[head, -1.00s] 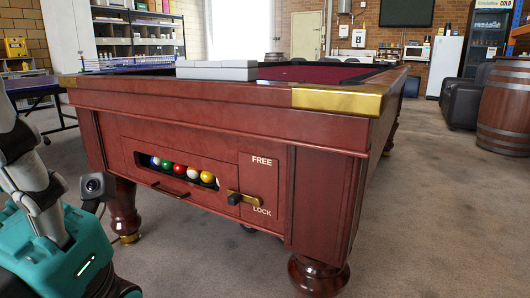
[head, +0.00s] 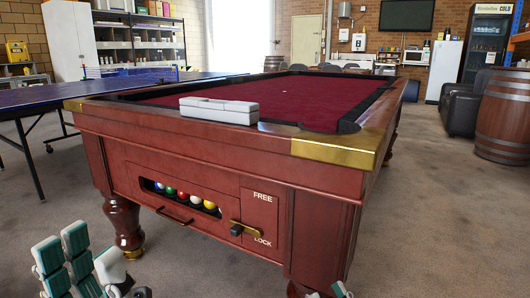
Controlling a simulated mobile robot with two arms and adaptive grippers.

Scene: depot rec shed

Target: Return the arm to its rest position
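My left gripper (head: 64,254) shows at the lower left, with teal and white fingers pointing up. The two fingers stand close together, and I see nothing held; whether they touch is unclear. It is apart from the pool table (head: 190,137), in front of its near left leg (head: 123,221). Only small tips of what seems to be my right gripper (head: 328,292) show at the bottom edge, below the table's near corner. The rest of it is out of frame.
The table's front has a lever (head: 242,230) between FREE and LOCK, and a slot with several coloured balls (head: 183,194). A white box (head: 219,110) lies on its rail. A blue table (head: 60,101) stands left; a barrel (head: 504,115) stands right. Carpet (head: 430,220) is clear at right.

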